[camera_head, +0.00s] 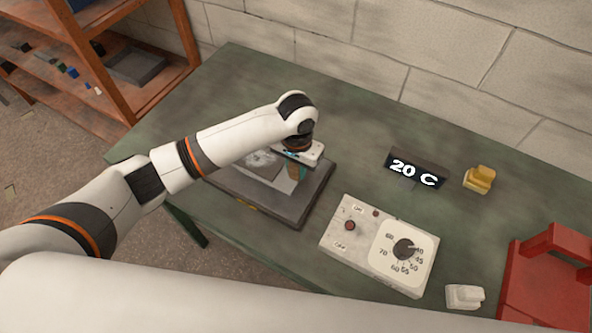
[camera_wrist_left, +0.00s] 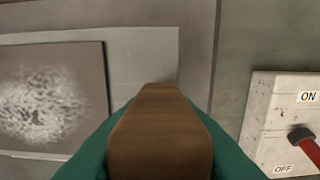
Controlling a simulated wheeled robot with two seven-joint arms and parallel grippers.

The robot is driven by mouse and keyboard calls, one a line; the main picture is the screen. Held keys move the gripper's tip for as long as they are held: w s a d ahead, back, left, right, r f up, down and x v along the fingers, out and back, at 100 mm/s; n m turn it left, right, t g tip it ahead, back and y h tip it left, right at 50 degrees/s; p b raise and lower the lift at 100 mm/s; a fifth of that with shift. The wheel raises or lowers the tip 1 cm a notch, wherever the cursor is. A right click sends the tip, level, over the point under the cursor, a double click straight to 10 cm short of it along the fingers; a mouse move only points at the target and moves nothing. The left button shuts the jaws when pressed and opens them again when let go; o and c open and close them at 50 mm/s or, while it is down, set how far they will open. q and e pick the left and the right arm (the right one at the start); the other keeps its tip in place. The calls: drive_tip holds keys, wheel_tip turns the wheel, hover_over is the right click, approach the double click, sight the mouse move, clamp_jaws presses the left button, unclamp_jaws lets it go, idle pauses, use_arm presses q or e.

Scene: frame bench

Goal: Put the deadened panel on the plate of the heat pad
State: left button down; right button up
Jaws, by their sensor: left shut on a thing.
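The heat pad is a dark grey flat slab (camera_head: 295,212) on the green bench, with its control box (camera_head: 340,241) beside it. A flat panel with a white speckled patch (camera_head: 262,159) shows over the slab, partly hidden by my left arm. The speckled patch (camera_wrist_left: 45,105) also shows at the left of the left wrist view, on a brownish sheet with a pale border. My left gripper (camera_head: 297,172) is above the slab's right part, shut on a brown wooden grip (camera_wrist_left: 160,135) with green at both sides. I cannot tell whether the panel touches the slab. My right gripper is out of view.
A display reading 20 C (camera_head: 416,170) and a yellow object (camera_head: 479,179) stand behind the control box. A small white object (camera_head: 464,297) and a red stand (camera_head: 550,280) are at the right. A block wall bounds the back. A wooden shelf (camera_head: 165,75) stands left.

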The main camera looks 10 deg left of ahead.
use_arm(q)
wheel_tip(320, 180, down, 2)
drive_tip(key=shift+d+f, duration=0.1)
drive_tip(key=shift+f, duration=0.3)
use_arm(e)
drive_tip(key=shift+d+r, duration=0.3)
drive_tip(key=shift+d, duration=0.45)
use_arm(q)
drive_tip(key=c, duration=1.2)
unclamp_jaws()
drive_tip(key=shift+f, duration=0.1)
drive_tip(key=shift+o, duration=0.2)
drive_tip(key=shift+r, duration=0.25)
wheel_tip(320, 180, up, 10)
drive_tip(key=shift+r+b, duration=0.25)
drive_tip(key=shift+b, duration=0.45)
drive_tip(key=shift+r, duration=0.65)
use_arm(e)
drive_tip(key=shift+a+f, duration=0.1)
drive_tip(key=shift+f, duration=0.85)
